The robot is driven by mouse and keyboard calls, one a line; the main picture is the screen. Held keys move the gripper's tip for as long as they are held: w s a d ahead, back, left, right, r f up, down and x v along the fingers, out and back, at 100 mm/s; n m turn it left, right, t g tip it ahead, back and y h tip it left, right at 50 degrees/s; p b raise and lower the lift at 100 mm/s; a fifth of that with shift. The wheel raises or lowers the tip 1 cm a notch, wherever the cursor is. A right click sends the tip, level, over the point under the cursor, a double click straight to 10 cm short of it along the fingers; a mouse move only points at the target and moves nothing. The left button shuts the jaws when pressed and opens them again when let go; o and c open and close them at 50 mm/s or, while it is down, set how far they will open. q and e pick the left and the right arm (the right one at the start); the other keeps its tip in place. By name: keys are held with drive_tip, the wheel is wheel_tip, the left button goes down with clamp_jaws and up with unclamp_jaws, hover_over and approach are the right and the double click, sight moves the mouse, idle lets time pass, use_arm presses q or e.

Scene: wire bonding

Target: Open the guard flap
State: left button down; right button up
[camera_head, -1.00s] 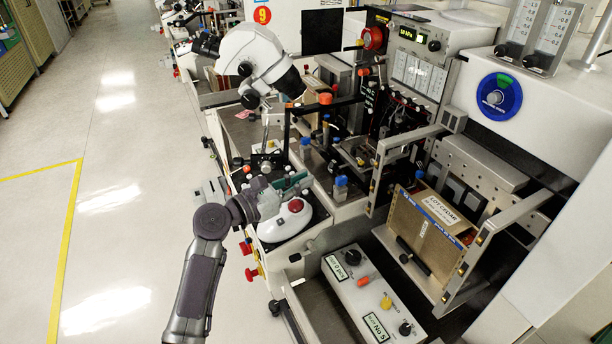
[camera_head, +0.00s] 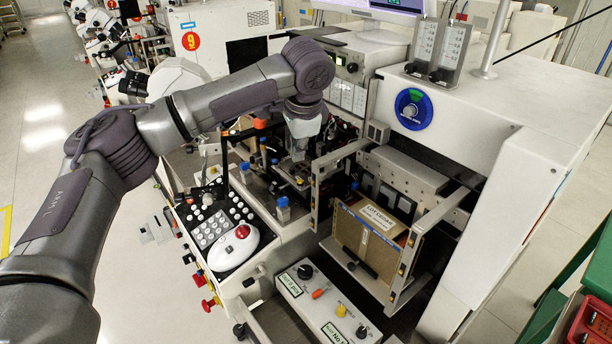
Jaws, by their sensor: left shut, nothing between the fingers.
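My left arm reaches in from the left across the bonding machine. My left gripper (camera_head: 298,154) points down over the machine's work area, its fingers shut and empty. A metal frame with small orange dots (camera_head: 316,180) stands upright just right of the gripper. It looks like part of the guard, but I cannot tell for sure which part is the flap. The fingertips are small and dark, and I cannot tell whether they touch anything. My arm hides part of the machine behind it. My right gripper is not in view.
A brown magazine with a white lot label (camera_head: 372,238) sits in a metal bracket to the right. A keypad panel with a red button (camera_head: 241,231) lies at the front left. A control box with knobs (camera_head: 325,307) is in front.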

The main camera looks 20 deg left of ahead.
use_arm(q)
drive_tip(key=r, duration=0.1)
drive_tip(key=p, duration=0.2)
approach(278, 189)
wheel_tip(278, 189, down, 3)
drive_tip(key=w+d, duration=0.2)
drive_tip(key=w, duration=0.1)
drive_tip(key=a+f, duration=0.1)
drive_tip(key=s+a+f+p, duration=0.1)
drive_tip(key=shift+a+f+p, duration=0.1)
drive_tip(key=shift+a+p, duration=0.2)
drive_tip(key=shift+a, duration=0.05)
drive_tip(key=shift+s+a+f, duration=0.15)
drive_tip(key=shift+a+f, duration=0.15)
drive_tip(key=shift+f, duration=0.1)
drive_tip(key=shift+d, duration=0.1)
